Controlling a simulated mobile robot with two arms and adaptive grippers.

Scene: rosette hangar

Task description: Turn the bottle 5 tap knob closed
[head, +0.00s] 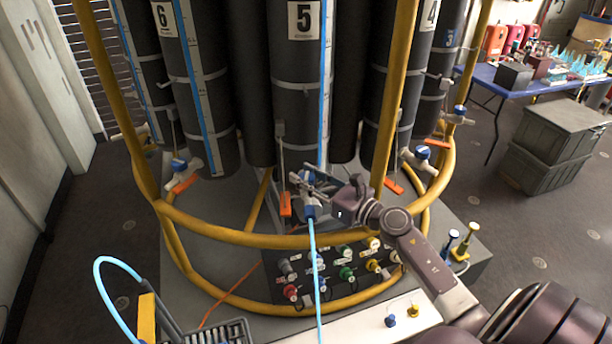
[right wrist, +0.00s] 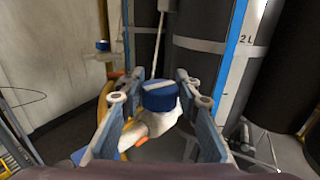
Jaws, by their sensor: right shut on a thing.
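Bottle 5 (head: 303,70) is the dark cylinder marked "5" at the centre of the head view. Its tap, with a blue knob (right wrist: 162,96) bearing a pale bar on top, is low on the bottle. The white tap body (right wrist: 150,126) shows below the knob in the right wrist view. My right gripper (head: 298,180) reaches in from the right at the tap and partly hides it. In the right wrist view its fingers (right wrist: 158,103) stand either side of the knob, shut on it. My left gripper is not in view.
A yellow ring rail (head: 260,240) curves in front of the bottles. A blue hose (head: 315,275) runs down from the tap area. A panel with coloured fittings (head: 345,272) sits below. Neighbouring taps (head: 418,157) flank it; grey crates (head: 555,135) stand at right.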

